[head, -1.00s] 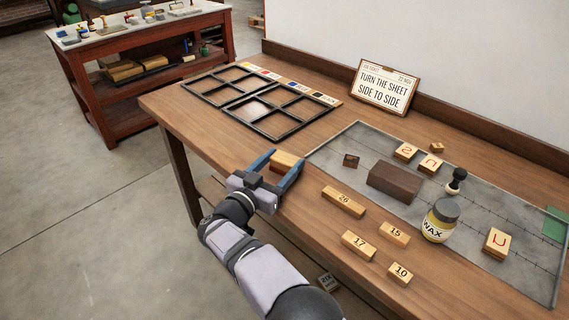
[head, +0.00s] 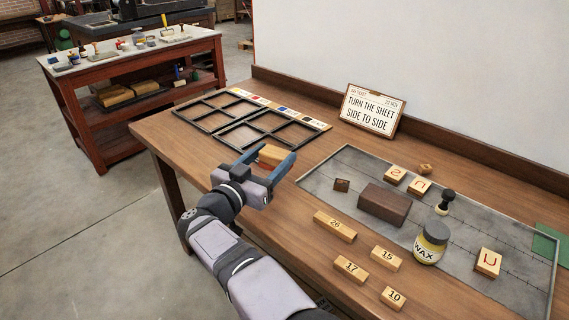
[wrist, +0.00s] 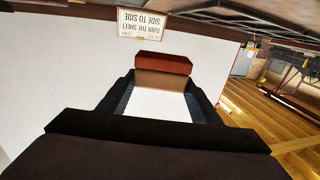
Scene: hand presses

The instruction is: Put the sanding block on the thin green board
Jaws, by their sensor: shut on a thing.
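My gripper (head: 272,168) is shut on a small wooden block with a reddish-orange face, which looks like the sanding block (head: 271,154). The gripper holds it over the left front part of the bench, just this side of the black frame. In the wrist view the block (wrist: 163,63) sits between the fingertips, its red-brown face showing. A flat green piece, which looks like the thin green board (head: 547,243), lies at the far right, partly cut off by the picture edge. My gripper is well to the left of it.
A grey metal plate (head: 335,172) carries a dark brown block (head: 384,204), a wax jar (head: 431,243), a black-knobbed tool (head: 446,202) and lettered blocks. Numbered wooden blocks (head: 335,226) lie in front. A black divided frame (head: 215,128) lies left, a sign (head: 370,109) behind.

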